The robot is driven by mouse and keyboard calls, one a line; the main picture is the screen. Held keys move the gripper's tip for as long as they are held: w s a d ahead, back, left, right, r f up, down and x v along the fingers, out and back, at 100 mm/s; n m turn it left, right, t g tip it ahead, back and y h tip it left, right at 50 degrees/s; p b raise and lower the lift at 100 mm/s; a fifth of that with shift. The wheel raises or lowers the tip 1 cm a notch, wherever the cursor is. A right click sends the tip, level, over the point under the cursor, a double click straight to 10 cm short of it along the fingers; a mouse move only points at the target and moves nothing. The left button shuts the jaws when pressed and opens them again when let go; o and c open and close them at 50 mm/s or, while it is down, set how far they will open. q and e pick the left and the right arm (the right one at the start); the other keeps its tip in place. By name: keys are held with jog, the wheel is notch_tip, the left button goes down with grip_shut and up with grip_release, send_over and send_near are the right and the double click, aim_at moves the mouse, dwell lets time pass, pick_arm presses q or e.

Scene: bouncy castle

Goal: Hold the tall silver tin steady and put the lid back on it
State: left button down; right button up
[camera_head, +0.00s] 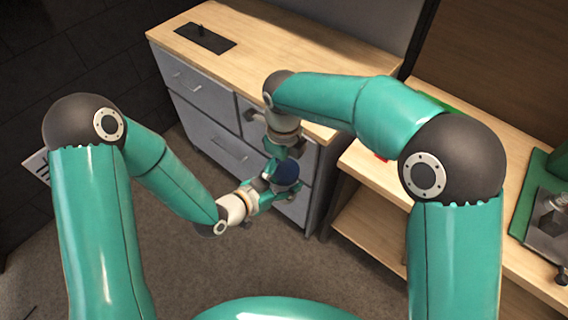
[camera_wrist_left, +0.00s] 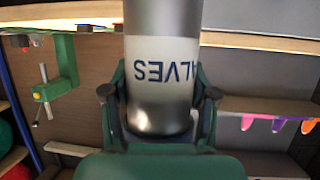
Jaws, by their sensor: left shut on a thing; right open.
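The tall silver tin (camera_wrist_left: 160,105) fills the upper middle of the left wrist view. It has a white band with dark blue lettering, upside down in that view. My left gripper (camera_wrist_left: 160,95) is shut on it, with a finger on either side. In the head view a dark blue round top (camera_head: 286,173) shows at my left gripper (camera_head: 273,187). I cannot tell whether it is the lid or the tin's own top. My right gripper (camera_head: 285,152) is open and points down just above it. Whether its fingers touch it is unclear.
A grey drawer cabinet (camera_head: 205,95) with a wooden top stands behind the grippers. A wooden bench (camera_head: 385,178) with a lower shelf is at the right and carries a green-and-metal device (camera_head: 548,215). Grey carpet (camera_head: 200,265) lies open in front of the cabinet.

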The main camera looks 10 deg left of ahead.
jog(key=shift+r, duration=2.3)
jog(key=shift+c, duration=0.3)
